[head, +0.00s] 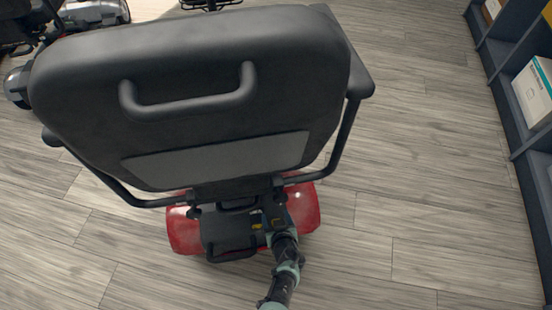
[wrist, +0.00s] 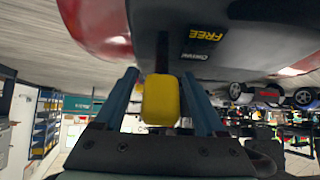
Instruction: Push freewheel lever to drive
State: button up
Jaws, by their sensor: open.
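The freewheel lever shows in the wrist view as a yellow knob (wrist: 161,102) on a dark stem, by the scooter's rear body. A label (wrist: 203,42) beside it reads FREE and DRIVE upside down. My gripper (wrist: 159,75) is open, with one blue-grey finger on each side of the knob. I cannot tell whether either finger touches it. The red and black scooter (head: 185,234) is seen from behind in the head view, and my arm reaches its rear from below. The lever cannot be made out there.
The scooter's large dark seat back (head: 200,80) overhangs its rear body, with a grab handle and side bars. Shelves with boxes (head: 535,95) line the right edge. Other scooters (head: 95,14) stand at the upper left. Wood floor is open to the right and in front.

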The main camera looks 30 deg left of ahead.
jog(key=p+v, duration=1.1)
jog(key=v, duration=0.2)
jog(key=shift+p, duration=0.35)
